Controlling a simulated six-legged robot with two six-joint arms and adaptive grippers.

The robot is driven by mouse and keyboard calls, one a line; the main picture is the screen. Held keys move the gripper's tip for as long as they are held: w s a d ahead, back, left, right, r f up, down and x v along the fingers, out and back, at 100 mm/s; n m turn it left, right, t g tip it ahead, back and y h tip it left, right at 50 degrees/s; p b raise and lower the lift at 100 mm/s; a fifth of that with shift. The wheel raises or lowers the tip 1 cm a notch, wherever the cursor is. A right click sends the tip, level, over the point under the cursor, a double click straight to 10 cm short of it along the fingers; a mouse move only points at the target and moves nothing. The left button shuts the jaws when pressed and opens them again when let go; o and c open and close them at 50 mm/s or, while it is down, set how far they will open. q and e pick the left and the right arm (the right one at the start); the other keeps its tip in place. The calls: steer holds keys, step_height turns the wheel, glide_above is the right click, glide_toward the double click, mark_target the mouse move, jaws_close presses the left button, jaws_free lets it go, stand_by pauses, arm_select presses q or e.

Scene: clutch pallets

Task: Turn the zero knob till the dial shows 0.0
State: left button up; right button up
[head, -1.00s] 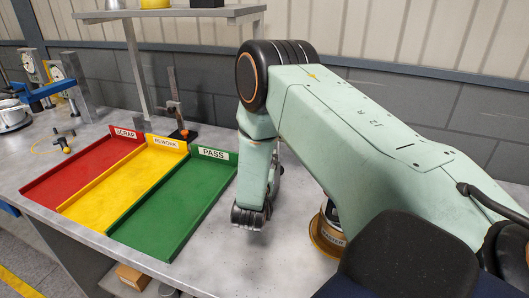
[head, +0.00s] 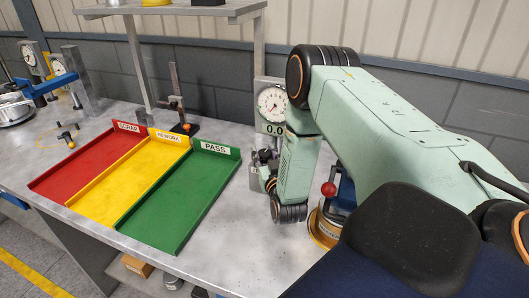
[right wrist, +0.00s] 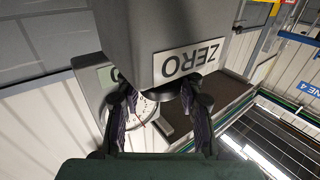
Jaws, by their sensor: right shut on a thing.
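In the right wrist view a grey block carries the ZERO label (right wrist: 190,62), seen upside down. My right gripper (right wrist: 160,98) is shut on the dark zero knob (right wrist: 167,91) just beside that label. In the head view the knob is too small and hidden to make out. My left gripper is not in view.
Red SCRAP (head: 80,165), yellow REWORK (head: 120,180) and green PASS (head: 175,205) trays lie left of my right arm. A height stand (head: 178,100) is behind them. A red ball-topped handle (head: 328,188) and a brass-coloured round base (head: 322,235) stand close right of my forearm.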

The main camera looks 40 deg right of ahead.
steer(key=o, duration=1.2)
steer(key=shift+s+r, duration=0.1)
steer(key=shift+c, duration=0.2)
steer(key=v, duration=1.2)
steer(key=shift+a, duration=0.1)
